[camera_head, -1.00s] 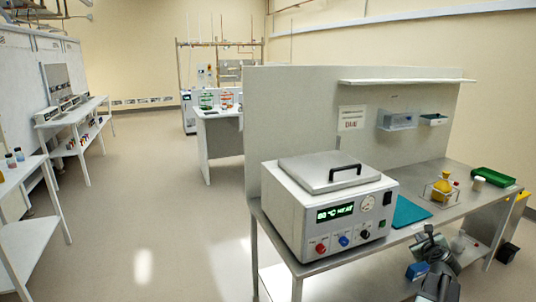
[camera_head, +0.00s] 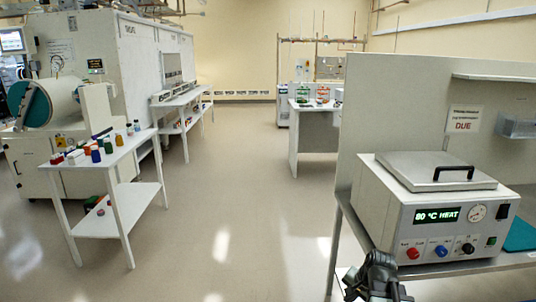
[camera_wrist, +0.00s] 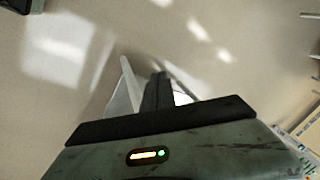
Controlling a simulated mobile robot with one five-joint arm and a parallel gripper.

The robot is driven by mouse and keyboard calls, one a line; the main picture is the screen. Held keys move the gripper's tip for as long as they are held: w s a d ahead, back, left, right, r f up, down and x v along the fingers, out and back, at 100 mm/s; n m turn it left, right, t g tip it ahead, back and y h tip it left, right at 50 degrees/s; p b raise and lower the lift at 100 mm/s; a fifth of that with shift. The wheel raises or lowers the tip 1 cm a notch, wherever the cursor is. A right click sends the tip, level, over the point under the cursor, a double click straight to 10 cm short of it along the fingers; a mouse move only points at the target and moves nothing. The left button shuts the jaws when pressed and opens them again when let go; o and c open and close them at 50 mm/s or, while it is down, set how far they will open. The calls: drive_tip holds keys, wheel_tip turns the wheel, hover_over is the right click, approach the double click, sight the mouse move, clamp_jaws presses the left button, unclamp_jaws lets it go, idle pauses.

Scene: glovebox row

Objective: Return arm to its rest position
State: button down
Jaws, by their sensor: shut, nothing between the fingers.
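My arm shows at the bottom of the head view, with my gripper (camera_head: 378,280) in front of the lower left of the heated box's bench. The head view is too small there to show the fingers clearly. In the wrist view my gripper (camera_wrist: 158,88) points away over the pale floor, its dark fingers together and empty. A pale, narrow shape lies just beside and behind the fingers; I cannot tell what it is.
A heated box (camera_head: 430,215) reading "80 °C HEAT" stands on the metal bench at right, beside an upright panel (camera_head: 400,110). A white table (camera_head: 110,160) with coloured bottles stands at left. Open floor (camera_head: 225,190) lies between them, leading to a far white bench (camera_head: 310,115).

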drive_tip(key=s+a+f+n+g+h+b, duration=0.1)
drive_tip(key=s+a+f+n+g, duration=0.1)
drive_tip(key=s+a+n, duration=0.4)
drive_tip(key=s+a+f+n+g+h+b, duration=0.1)
drive_tip(key=s+a+f+n+g+b, duration=0.2)
drive_tip(key=a, duration=0.5)
wheel_tip(320, 180, up, 17)
drive_tip(key=w+t+p, duration=0.1)
drive_tip(key=p, duration=1.7)
drive_tip(key=shift+w+d+y, duration=0.25)
drive_tip(key=shift+d+y, duration=0.05)
drive_tip(key=shift+d, duration=0.15)
